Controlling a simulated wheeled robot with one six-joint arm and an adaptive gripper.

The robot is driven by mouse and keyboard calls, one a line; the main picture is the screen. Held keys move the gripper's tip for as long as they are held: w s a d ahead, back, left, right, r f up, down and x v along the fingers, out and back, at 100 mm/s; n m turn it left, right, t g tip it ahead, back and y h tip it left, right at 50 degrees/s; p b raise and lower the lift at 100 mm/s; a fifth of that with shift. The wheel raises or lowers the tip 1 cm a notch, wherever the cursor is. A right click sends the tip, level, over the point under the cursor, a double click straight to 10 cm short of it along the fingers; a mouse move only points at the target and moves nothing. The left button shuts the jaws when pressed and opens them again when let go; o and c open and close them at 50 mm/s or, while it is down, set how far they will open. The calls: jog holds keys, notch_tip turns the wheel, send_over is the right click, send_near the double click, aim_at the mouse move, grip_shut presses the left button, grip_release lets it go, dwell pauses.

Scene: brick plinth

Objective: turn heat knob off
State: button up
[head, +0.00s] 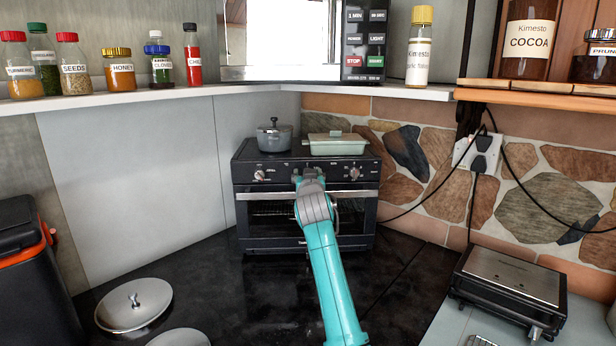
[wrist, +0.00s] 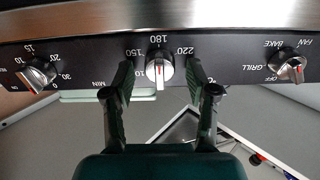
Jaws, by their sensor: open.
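The small oven (head: 262,203) stands on the dark counter with knobs along its upper front. In the wrist view, the heat knob (wrist: 160,73) is the silver middle one, with 150, 180 and 220 around it. Its red line lies toward 180. My gripper (wrist: 159,91) is open, with one finger on each side of this knob; I cannot tell whether either finger touches it. In the head view, my gripper (head: 308,173) is at the middle of the oven's knob panel and hides the heat knob.
The wrist view shows a timer knob (wrist: 38,76) at left and a FAN BAKE/GRILL knob (wrist: 289,66) at right. A grey pot (head: 274,138) and pale green dish (head: 335,144) stand on the oven. A sandwich press (head: 510,283) is at right, a lid (head: 134,305) at front left.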

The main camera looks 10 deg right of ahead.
grip_shut()
